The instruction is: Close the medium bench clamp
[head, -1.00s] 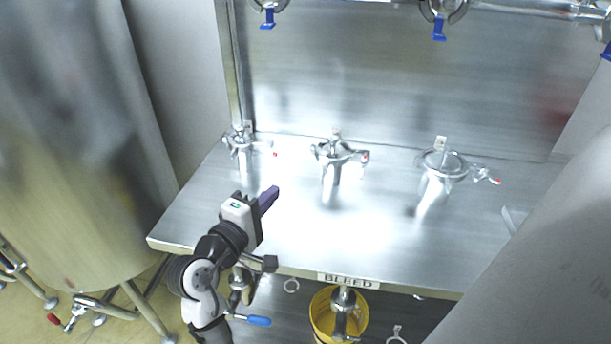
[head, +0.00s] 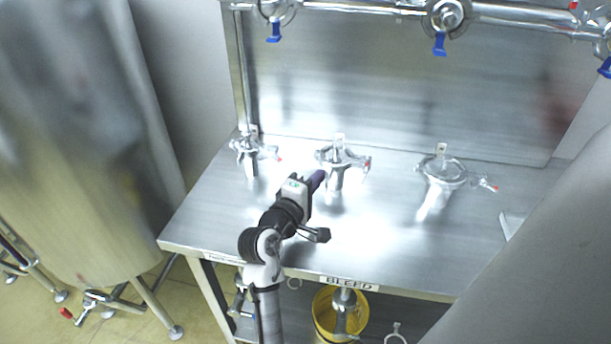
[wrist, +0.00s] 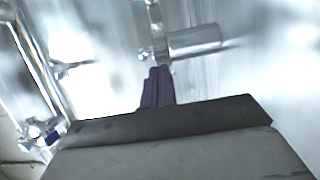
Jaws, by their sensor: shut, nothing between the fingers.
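Three steel bench clamps on ferrule stands are lined up along the back of the steel bench. The middle one, which I take as the medium clamp (head: 340,157), has an arm with a red tip reaching right. My gripper (head: 320,178) is just in front of and left of its stand. In the wrist view my purple fingers (wrist: 158,75) are together with nothing between them. They point at a steel cylinder with a fitting (wrist: 190,42), close to their tips. I cannot tell whether they touch it. The clamp's exact opening is unclear.
A smaller clamp (head: 247,148) stands to the left and a larger one (head: 442,170) to the right. Pipework with blue-handled valves (head: 447,18) runs above. A yellow bucket (head: 325,312) stands under the bench. The front bench top (head: 400,240) is clear.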

